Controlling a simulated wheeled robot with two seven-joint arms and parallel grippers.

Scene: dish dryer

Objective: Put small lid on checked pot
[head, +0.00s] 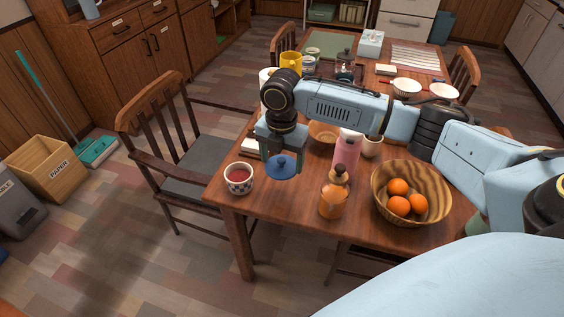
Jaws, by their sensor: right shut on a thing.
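The checked pot (239,179) stands upright near the left front corner of the table, with a black and white check band. It is uncovered, with something red inside. My right gripper (283,158) reaches down over the table, to the right of the pot. It is shut on a small blue lid (281,168) with a knob on top. The lid is level and apart from the pot; its exact height above the table is hard to tell. My left gripper is not in view.
A pink bottle (346,152) and an amber pump bottle (333,193) stand right of the lid. A wooden bowl (440,178) of oranges is further right. A wooden chair (170,130) stands at the table's left side. Cups and bowls crowd the back.

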